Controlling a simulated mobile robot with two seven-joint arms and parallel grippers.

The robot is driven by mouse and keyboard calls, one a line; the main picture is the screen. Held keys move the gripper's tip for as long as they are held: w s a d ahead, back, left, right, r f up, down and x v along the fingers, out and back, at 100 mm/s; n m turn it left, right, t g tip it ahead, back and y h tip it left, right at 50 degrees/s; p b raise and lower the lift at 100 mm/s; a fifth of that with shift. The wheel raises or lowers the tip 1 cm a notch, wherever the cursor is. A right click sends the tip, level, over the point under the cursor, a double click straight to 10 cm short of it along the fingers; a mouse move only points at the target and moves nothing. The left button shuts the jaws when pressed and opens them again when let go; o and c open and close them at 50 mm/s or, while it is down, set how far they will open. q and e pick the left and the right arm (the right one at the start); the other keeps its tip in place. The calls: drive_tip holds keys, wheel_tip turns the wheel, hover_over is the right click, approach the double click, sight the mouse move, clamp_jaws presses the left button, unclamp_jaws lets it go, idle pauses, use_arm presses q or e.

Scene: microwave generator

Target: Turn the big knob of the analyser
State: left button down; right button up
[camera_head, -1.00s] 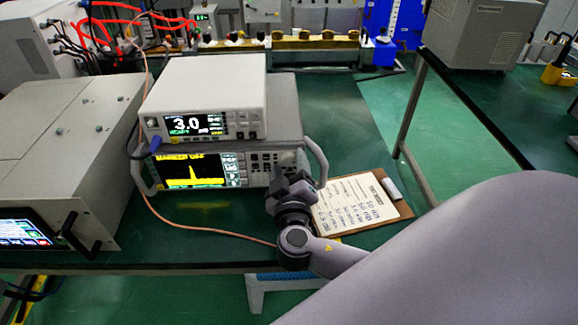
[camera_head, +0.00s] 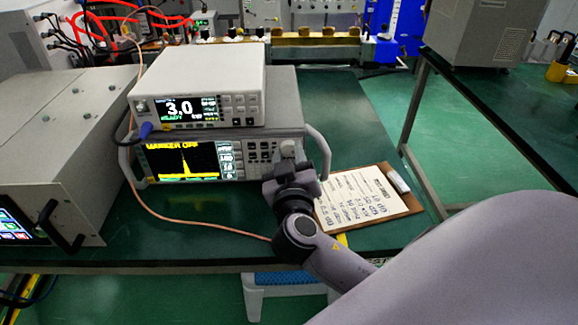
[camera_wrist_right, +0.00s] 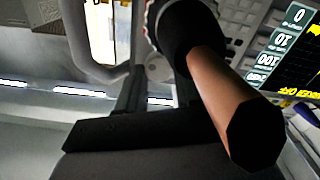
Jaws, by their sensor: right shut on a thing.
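The analyser (camera_head: 262,170) is the lower instrument in the head view, with a lit screen showing a yellow peak and "MARKER OFF". Its big knob (camera_head: 289,147) is grey, at the right of the front panel. My right gripper (camera_head: 284,168) is at the knob, from in front and below, and covers part of the panel. In the upside-down right wrist view, the knob (camera_wrist_right: 156,68) shows as a grey round between my dark fingers, which are shut on it. A cable plug hides part of this. My left gripper is not in view.
A copper-coloured cable (camera_head: 170,222) runs over the green table towards my right gripper, and its thick plug (camera_wrist_right: 225,85) is close to my fingers. The analyser's right handle (camera_head: 322,150) is just beside. A white meter (camera_head: 205,85) sits on top. A clipboard (camera_head: 365,203) lies to the right.

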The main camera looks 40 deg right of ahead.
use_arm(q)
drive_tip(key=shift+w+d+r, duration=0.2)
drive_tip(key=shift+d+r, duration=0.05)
use_arm(e)
drive_tip(key=o, duration=1)
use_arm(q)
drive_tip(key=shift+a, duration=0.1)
use_arm(e)
drive_tip(key=shift+o, duration=0.2)
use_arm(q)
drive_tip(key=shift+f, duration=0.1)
use_arm(e)
drive_tip(key=shift+s+a, duration=0.15)
drive_tip(key=b+v, duration=0.1)
drive_tip(key=v, duration=0.5)
drive_tip(key=shift+f, duration=0.1)
drive_tip(key=shift+s+a, duration=0.15)
drive_tip(key=shift+s, duration=0.25)
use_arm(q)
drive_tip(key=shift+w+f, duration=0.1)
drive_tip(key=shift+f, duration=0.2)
